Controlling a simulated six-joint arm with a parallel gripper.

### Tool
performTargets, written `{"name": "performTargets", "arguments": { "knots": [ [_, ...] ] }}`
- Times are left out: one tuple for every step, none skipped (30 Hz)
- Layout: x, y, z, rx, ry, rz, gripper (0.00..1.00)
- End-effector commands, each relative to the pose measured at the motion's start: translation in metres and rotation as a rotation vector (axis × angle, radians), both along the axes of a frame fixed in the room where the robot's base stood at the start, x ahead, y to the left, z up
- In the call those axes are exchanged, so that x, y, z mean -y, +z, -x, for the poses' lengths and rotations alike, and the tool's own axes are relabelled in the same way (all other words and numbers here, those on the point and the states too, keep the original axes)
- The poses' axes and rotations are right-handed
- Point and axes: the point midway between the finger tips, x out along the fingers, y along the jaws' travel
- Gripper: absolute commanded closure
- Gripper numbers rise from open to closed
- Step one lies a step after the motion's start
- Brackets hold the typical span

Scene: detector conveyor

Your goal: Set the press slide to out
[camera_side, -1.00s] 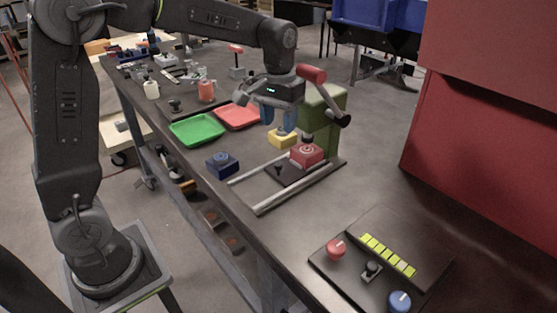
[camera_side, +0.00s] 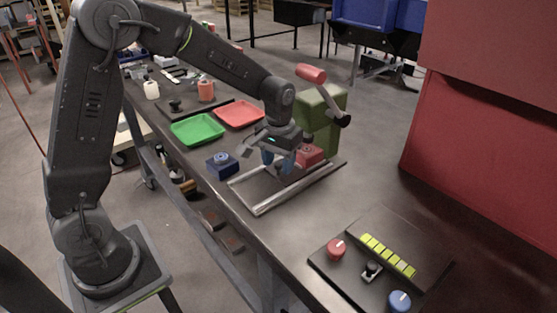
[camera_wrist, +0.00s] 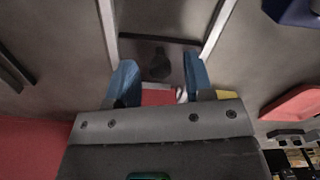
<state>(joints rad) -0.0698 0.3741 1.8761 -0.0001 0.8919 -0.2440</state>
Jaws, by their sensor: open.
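The press has a green body (camera_side: 318,115) and a lever with a red handle (camera_side: 311,73). Two pale parallel rails (camera_side: 258,210) run out from it. Between them, a dark slide plate (camera_wrist: 132,48) bears a dark knob (camera_wrist: 160,66) and a red block (camera_wrist: 157,97). The red block also shows in the side view (camera_side: 313,154), close to the press body. My gripper (camera_side: 278,161) is open, low over the slide, with its blue fingers pointing down. In the wrist view, the knob appears between the fingers; contact cannot be told. In the side view my gripper hides the knob.
A blue block (camera_side: 221,164) sits left of the rails. Green (camera_side: 197,129) and red (camera_side: 240,114) trays lie behind. A panel with a red knob (camera_side: 336,249), a blue knob (camera_side: 399,301) and yellow-green tiles is at the front right. A yellow block (camera_wrist: 227,95) is partly visible.

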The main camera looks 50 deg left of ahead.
Motion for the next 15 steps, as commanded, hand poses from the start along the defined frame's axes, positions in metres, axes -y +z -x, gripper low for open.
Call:
{"name": "performTargets", "arguments": {
  "knots": [
    [0.0000,0.0001,0.0000,0.000,0.000,0.000,0.52],
    [0.0000,0.0002,0.0000,0.000,0.000,0.000,0.54],
    [0.0000,0.0003,0.0000,0.000,0.000,0.000,0.58],
    [0.0000,0.0003,-0.0001,0.000,0.000,0.000,0.61],
    [0.0000,0.0004,-0.0001,0.000,0.000,0.000,0.64],
    [0.0000,0.0004,-0.0001,0.000,0.000,0.000,0.67],
    [0.0000,0.0005,-0.0001,0.000,0.000,0.000,0.70],
    [0.0000,0.0005,-0.0001,0.001,0.000,0.000,0.73],
    [0.0000,0.0005,-0.0001,0.001,0.000,0.000,0.77],
    [0.0000,0.0005,-0.0001,0.001,0.000,0.000,0.80],
    [0.0000,0.0006,-0.0001,0.001,0.000,0.000,0.83],
    [0.0000,0.0006,-0.0001,0.001,0.000,0.000,0.87],
    [0.0000,0.0006,-0.0001,0.001,0.000,0.000,0.89],
    [0.0000,0.0006,-0.0001,0.001,0.000,0.000,0.92],
    [-0.0001,0.0006,-0.0002,0.001,0.000,0.000,0.96]
  ]
}}
